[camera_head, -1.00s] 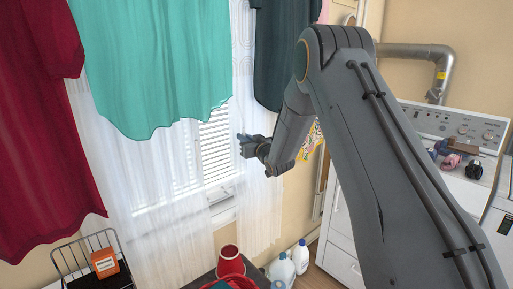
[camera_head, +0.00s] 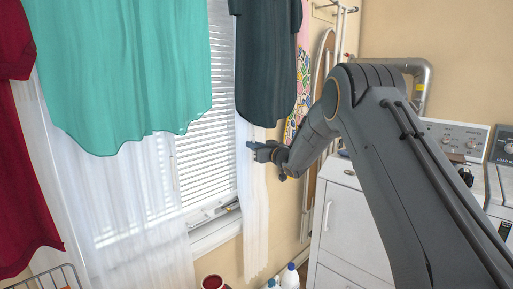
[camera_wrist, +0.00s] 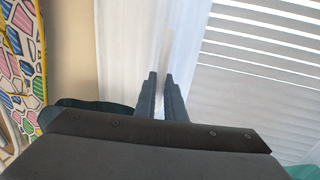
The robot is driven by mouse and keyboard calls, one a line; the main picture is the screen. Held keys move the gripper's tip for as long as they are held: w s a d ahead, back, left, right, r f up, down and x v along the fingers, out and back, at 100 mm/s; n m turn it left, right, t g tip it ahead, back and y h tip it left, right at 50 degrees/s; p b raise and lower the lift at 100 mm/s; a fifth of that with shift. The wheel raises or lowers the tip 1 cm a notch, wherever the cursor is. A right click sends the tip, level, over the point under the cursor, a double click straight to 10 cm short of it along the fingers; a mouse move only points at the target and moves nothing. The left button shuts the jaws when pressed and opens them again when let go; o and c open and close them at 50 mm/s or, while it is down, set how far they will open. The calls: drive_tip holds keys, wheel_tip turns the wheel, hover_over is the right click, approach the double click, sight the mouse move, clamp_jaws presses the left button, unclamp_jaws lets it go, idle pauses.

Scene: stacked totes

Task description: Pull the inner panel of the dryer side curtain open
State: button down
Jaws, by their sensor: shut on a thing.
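The dryer side curtain is a sheer white panel (camera_head: 254,215) at the right side of the window, below a dark hanging shirt. My gripper (camera_head: 251,146) is at the upper visible part of this panel, just under the shirt's hem. In the wrist view my gripper's fingers (camera_wrist: 162,78) are close together, shut on the curtain's edge, with the white curtain (camera_wrist: 128,50) to their left and the window blinds (camera_wrist: 262,60) to their right. The cloth between the fingertips is mostly hidden. The other white curtain panel (camera_head: 150,195) hangs at the window's left.
A teal shirt (camera_head: 125,70), the dark shirt (camera_head: 268,60) and a red garment (camera_head: 25,190) hang before the window. A patterned ironing board (camera_wrist: 20,50) leans at the wall. A white cabinet (camera_head: 345,225) and the dryer (camera_head: 455,140) stand right. Bottles (camera_head: 289,278) stand below.

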drive_tip(key=c, duration=1.8)
unclamp_jaws()
drive_tip(key=b+v, duration=0.1)
drive_tip(key=v, duration=0.6)
drive_tip(key=shift+s+d, duration=0.25)
drive_tip(key=shift+s, duration=0.1)
